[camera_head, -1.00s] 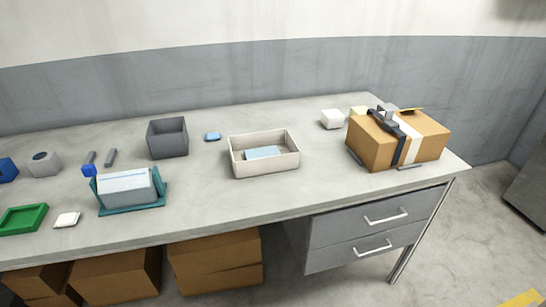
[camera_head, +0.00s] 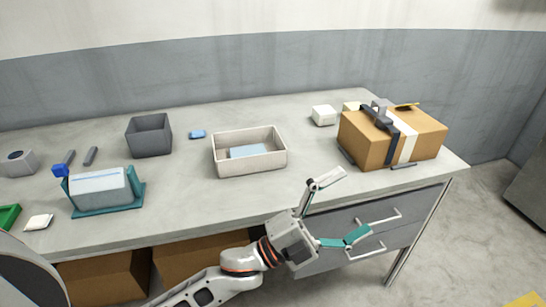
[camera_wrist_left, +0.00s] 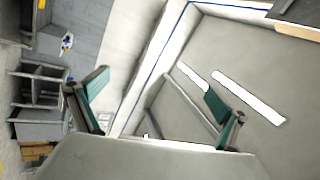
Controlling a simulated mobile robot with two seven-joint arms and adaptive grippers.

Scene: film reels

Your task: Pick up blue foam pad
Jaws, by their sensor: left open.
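A small blue pad (camera_head: 198,134) lies flat on the table between the dark grey box and the beige tray. A larger pale blue block (camera_head: 248,151) lies inside the beige tray (camera_head: 233,171). I cannot tell for certain which is the foam pad. My left gripper (camera_head: 357,202) is open and empty at the table's front edge, in front of the drawers and to the right of both blue things. In the left wrist view its teal fingers (camera_wrist_left: 157,80) are spread wide with nothing between them, and neither blue thing can be made out. My right gripper is not in view.
A dark grey open box (camera_head: 150,149) stands left of the small pad. A teal stand (camera_head: 105,206) holds a pale block. A strapped cardboard box (camera_head: 369,148) and a white block (camera_head: 323,115) stand at the right.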

